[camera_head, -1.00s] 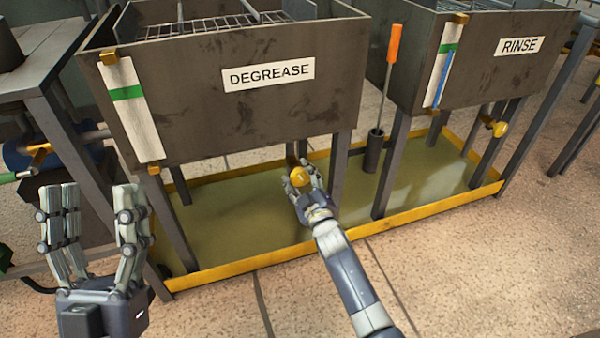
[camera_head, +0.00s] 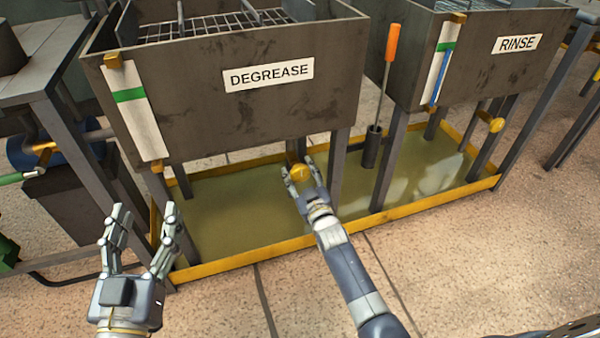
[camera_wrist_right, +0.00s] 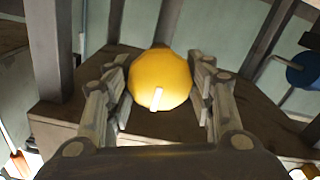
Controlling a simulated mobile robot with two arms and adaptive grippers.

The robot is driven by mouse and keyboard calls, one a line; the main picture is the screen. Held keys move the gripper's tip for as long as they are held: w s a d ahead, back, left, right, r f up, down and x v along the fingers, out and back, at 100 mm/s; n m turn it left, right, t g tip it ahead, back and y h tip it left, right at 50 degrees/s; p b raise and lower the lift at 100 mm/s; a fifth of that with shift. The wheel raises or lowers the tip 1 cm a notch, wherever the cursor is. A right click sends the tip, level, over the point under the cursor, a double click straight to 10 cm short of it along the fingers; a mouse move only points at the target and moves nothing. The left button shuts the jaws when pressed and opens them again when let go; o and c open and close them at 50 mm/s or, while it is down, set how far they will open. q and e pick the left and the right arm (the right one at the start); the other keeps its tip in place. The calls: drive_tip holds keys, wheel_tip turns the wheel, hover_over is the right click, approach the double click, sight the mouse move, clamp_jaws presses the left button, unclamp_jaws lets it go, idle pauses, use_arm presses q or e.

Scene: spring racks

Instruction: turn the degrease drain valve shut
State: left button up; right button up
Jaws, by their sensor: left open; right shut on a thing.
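The degrease tank (camera_head: 215,110) bears the DEGREASE label. Its drain valve has a round yellow knob (camera_head: 299,173) below the tank, near the front right leg. My right gripper (camera_head: 301,170) is shut on this knob, reaching in from the front. In the right wrist view the yellow knob (camera_wrist_right: 160,79) sits between the two fingers, with a short white mark on its face pointing down towards the palm. The valve body behind the knob is mostly hidden. My left gripper (camera_head: 143,222) is open and empty, in front of the tank's left leg.
A yellow-edged tray (camera_head: 250,248) with greenish liquid lies under both tanks. The rinse tank (camera_head: 465,70) stands to the right with its own yellow knob (camera_head: 496,125). An orange-handled tool (camera_head: 393,42) stands in a dark holder (camera_head: 372,147) between them. The front floor is clear.

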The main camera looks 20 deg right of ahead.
drive_tip(key=o, duration=1.1)
drive_tip(key=shift+c, duration=0.2)
drive_tip(key=s, duration=1.2)
drive_tip(key=shift+d, duration=0.15)
